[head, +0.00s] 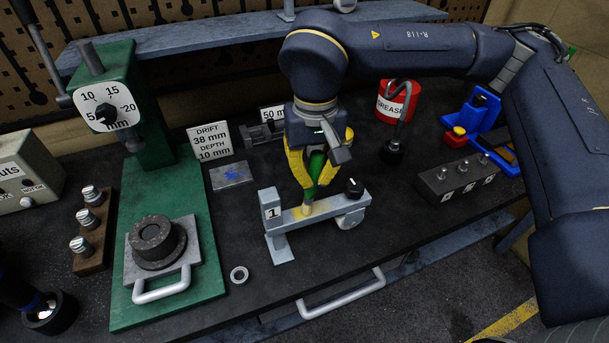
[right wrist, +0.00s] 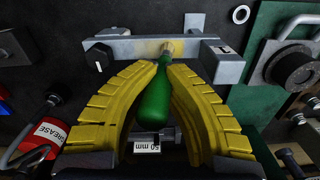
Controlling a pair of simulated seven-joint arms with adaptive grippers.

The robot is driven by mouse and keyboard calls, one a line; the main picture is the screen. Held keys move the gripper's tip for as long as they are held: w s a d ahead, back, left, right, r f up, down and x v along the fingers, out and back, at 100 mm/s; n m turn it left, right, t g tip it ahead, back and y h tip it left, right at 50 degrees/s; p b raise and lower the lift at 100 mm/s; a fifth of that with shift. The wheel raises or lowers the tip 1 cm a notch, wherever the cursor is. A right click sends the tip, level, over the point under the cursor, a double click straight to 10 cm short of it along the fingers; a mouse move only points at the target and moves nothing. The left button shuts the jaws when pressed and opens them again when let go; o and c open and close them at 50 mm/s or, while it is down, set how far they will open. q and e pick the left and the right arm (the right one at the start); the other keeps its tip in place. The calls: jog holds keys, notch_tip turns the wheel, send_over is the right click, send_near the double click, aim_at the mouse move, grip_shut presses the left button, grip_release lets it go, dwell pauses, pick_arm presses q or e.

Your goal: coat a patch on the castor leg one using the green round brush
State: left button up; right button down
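The castor leg one (head: 327,206) is a grey bar with an upright plate marked 1 at its left end and a black knob and wheel at its right. It also shows in the right wrist view (right wrist: 132,49). My right gripper (head: 310,182) has its yellow fingers shut around the green round brush (head: 316,164), whose handle shows between them in the right wrist view (right wrist: 156,98). The brush points down, slightly tilted, its bristle end at the bar's top. A yellowish patch lies around the bristles. Whether they touch is hard to tell.
A green press (head: 180,270) stands left of the leg, with a loose metal ring (head: 239,275) between. A red grease tin (head: 393,101) and a dark block with pegs (head: 458,178) are to the right. A bench handle (head: 342,294) is in front.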

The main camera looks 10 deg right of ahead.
jog(key=shift+d, duration=3.05)
notch_tip(320, 180, up, 8)
jog(key=shift+w+d, duration=0.15)
jog(key=shift+w, duration=0.25)
